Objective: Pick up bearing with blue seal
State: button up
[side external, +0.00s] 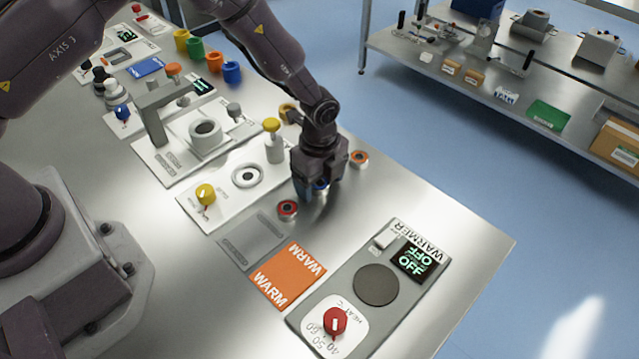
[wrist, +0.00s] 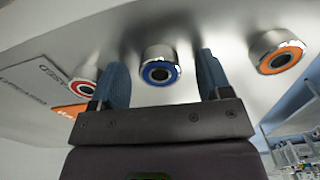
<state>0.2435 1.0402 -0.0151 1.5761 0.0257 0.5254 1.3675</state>
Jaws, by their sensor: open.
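The bearing with the blue seal (wrist: 160,68) sits on the metal table, between and just ahead of my two fingers in the wrist view. In the side view only a bit of its blue (side external: 320,186) shows below my gripper, which mostly hides it. My gripper (side external: 318,192) points down, low over the table. Its fingers (wrist: 162,75) are open, one on each side of the blue-sealed bearing, with gaps visible on both sides. A red-sealed bearing (side external: 288,208) and an orange-sealed bearing (side external: 358,158) stand on either side, also in the wrist view (wrist: 84,84), (wrist: 277,54).
An orange WARM mat (side external: 287,275) and a warmer panel (side external: 372,285) with a red knob lie in front. A white panel with a yellow knob (side external: 205,194) is to the left. The table is bare toward its right edge.

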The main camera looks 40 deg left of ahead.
jog(key=c, duration=1)
jog(key=shift+c, duration=0.2)
jog(key=shift+r, duration=0.15)
